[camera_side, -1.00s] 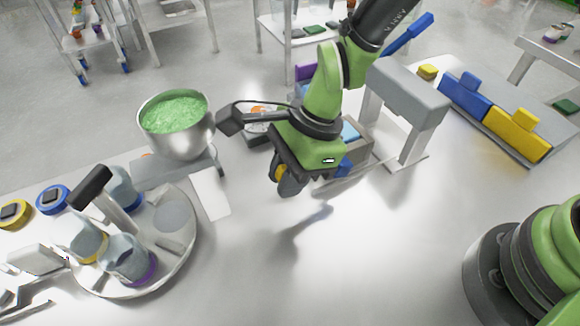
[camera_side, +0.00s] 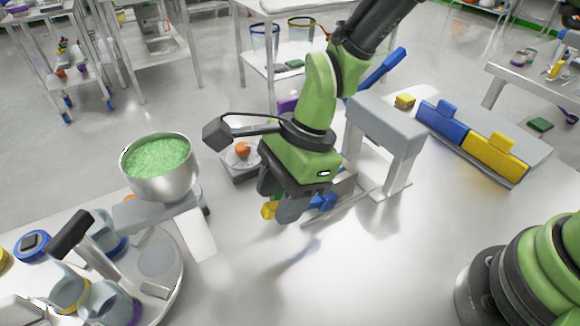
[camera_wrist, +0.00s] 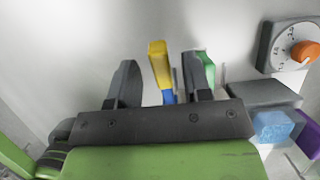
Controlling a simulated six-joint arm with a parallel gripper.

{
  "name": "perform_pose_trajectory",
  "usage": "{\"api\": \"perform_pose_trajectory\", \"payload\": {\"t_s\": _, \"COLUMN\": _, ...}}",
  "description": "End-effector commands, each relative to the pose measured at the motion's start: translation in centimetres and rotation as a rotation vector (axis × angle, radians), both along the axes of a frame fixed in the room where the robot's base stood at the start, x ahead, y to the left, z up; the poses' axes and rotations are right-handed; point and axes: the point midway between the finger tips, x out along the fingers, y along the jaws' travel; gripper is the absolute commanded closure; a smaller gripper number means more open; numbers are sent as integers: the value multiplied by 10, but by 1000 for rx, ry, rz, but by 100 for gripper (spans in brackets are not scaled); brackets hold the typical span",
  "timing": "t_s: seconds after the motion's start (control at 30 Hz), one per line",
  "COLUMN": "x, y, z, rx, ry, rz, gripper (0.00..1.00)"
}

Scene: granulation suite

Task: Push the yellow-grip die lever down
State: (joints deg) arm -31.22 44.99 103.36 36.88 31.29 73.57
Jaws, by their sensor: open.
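The yellow grip (camera_wrist: 159,63) of the die lever shows in the wrist view between my two fingers, with a blue part (camera_wrist: 168,97) just below it. In the side view the yellow grip (camera_side: 268,210) peeks out left of my fingertips, and the rest of the lever is hidden behind my gripper. My gripper (camera_side: 287,208) is open, points down and is empty. The wrist view also shows my gripper (camera_wrist: 160,78) with its fingers on either side of the yellow grip. I cannot tell whether they touch it.
A green piece (camera_wrist: 208,68) is close behind the right finger in the wrist view. A dial with an orange knob (camera_wrist: 305,52) is at upper right. In the side view a grey bridge-shaped block (camera_side: 385,122) stands right of my gripper, and a bowl of green granules (camera_side: 160,180) left.

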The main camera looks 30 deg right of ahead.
Motion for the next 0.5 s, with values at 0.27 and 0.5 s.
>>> {"api": "perform_pose_trajectory", "payload": {"t_s": 0.27, "x": 0, "y": -19, "z": 48, "rx": 1, "ry": -1, "rz": -2, "gripper": 55}}
{"api": "perform_pose_trajectory", "payload": {"t_s": 0.5, "x": -1, "y": -24, "z": 59, "rx": -1, "ry": 2, "rz": -1, "gripper": 55}}
